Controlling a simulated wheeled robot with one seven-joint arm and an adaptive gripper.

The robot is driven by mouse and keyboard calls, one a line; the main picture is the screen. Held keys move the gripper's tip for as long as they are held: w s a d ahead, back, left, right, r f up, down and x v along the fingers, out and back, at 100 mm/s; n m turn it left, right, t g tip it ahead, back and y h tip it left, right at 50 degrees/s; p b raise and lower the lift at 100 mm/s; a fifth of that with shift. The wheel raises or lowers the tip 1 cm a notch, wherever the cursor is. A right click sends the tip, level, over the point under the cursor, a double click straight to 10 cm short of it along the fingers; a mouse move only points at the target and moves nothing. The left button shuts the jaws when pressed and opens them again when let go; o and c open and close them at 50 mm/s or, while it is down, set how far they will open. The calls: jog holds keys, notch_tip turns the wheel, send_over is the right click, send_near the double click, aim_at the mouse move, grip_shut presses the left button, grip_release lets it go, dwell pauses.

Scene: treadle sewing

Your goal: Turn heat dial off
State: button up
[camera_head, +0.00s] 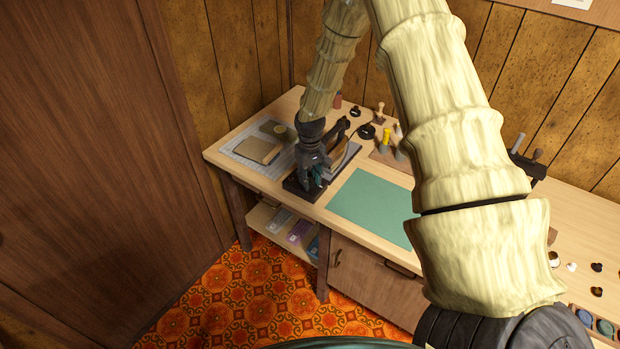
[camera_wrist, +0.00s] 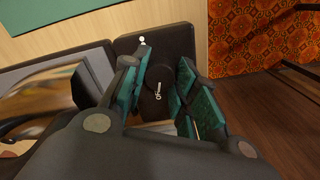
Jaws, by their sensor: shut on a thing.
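The heat dial (camera_wrist: 157,95) is a dark round knob with a small white mark, on a black base plate (camera_wrist: 180,40) in the wrist view. A small white dot sits on that plate near the far fingertips. My gripper (camera_wrist: 164,62) has teal-padded fingers on both sides of the dial and is shut on it. In the head view my gripper (camera_head: 316,172) points down at the black base (camera_head: 294,188) at the bench's front edge. The dial itself is hidden there behind the gripper.
A shiny metal part (camera_wrist: 40,100) lies close to the left finger in the wrist view. A green mat (camera_head: 370,205) lies to the right on the wooden bench. A grey mat (camera_head: 240,148) with a tan block (camera_head: 257,150) is to the left. The patterned floor is clear.

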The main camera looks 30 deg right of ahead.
aim_at(310, 180)
jog(key=shift+w+r+n, duration=0.1)
jog(key=shift+n, duration=0.3)
jog(key=o, duration=1)
notch_tip(310, 180, up, 12)
jog(key=shift+f, duration=0.1)
dwell(0.3)
dwell(0.4)
